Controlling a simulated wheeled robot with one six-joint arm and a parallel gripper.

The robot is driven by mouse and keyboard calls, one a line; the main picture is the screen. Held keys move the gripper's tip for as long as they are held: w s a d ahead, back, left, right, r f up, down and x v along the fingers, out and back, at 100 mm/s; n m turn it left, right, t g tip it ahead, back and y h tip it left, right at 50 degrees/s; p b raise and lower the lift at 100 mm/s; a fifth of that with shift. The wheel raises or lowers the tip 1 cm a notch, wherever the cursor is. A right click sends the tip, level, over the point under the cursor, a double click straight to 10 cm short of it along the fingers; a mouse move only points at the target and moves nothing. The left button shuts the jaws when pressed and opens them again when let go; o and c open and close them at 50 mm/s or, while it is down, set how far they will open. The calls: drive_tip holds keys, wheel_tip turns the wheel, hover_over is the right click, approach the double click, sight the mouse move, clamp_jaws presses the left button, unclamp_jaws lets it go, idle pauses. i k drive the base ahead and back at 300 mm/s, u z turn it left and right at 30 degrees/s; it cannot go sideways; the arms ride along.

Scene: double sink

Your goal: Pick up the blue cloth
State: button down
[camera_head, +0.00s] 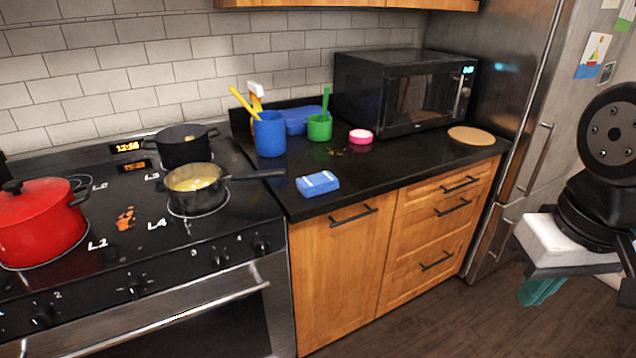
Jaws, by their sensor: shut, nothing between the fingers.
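The blue cloth (318,184) lies folded on the black countertop near its front edge, just right of the stove. It has pale stripes and looks like a small flat block. Part of my arm shows at the right edge of the view, well away from the cloth. My gripper is not in view, and nothing touches the cloth.
A pan (195,187) on the stove points its handle toward the cloth. Behind the cloth stand a blue cup (269,134), a green cup (320,127), a pink container (360,136) and a microwave (405,92). The counter (400,160) right of the cloth is mostly clear.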

sight(315, 184)
drive_tip(key=z, duration=0.05)
drive_tip(key=k, duration=0.45)
drive_tip(key=u, duration=0.75)
drive_tip(key=i, duration=0.9)
drive_tip(key=z, duration=0.45)
drive_tip(key=i, duration=0.6)
drive_tip(key=z, duration=0.5)
